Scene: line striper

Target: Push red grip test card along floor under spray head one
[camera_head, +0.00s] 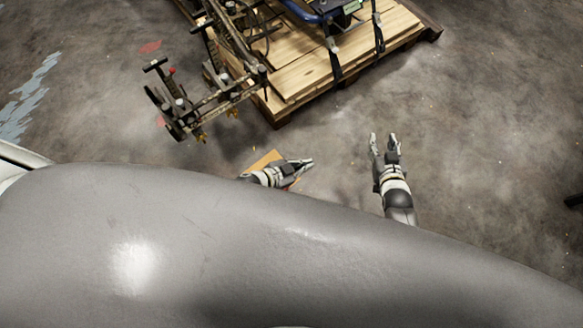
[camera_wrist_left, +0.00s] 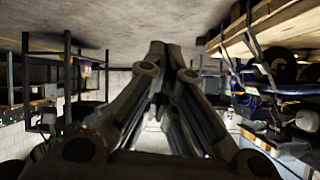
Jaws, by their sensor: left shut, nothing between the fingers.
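My left gripper (camera_head: 311,162) points right, just above my grey body, shut with nothing in it. Its shut fingers also fill the middle of the left wrist view (camera_wrist_left: 166,55). A tan-orange flat piece (camera_head: 264,159) and a small red patch (camera_head: 294,184) show beside and below this gripper. The red patch may be the red grip test card, mostly hidden by the gripper and my body; contact is unclear. Which spray head is one is not readable. My right gripper (camera_head: 384,137) is open and empty.
The striper sits on a wooden pallet (camera_head: 345,62), whose near corner lies above my grippers. Red marks (camera_head: 151,46) and pale blue flakes (camera_head: 28,98) lie on the concrete floor.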

